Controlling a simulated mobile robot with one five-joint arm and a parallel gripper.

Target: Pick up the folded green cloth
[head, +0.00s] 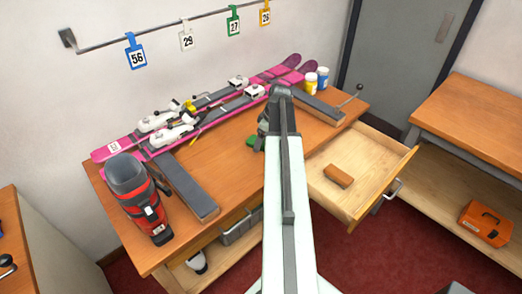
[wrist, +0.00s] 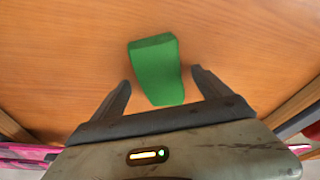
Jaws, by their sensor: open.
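The folded green cloth (wrist: 157,70) lies on the wooden bench top in the wrist view, roughly centred ahead of my gripper. My gripper (wrist: 162,88) is open, with one finger to each side of the cloth's near end. The jaws hold nothing, and I cannot tell how high they are above the bench. In the head view only a small part of the cloth (head: 252,140) shows, just left of my arm, which hides the rest of it and most of my gripper.
Pink skis (head: 120,147) lie along the back of the bench (head: 225,160). A red and black boot (head: 140,200) stands at the left. Two small jars (head: 316,80) stand at the back right. An open drawer (head: 325,198) at the right holds a brown block (head: 338,176).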

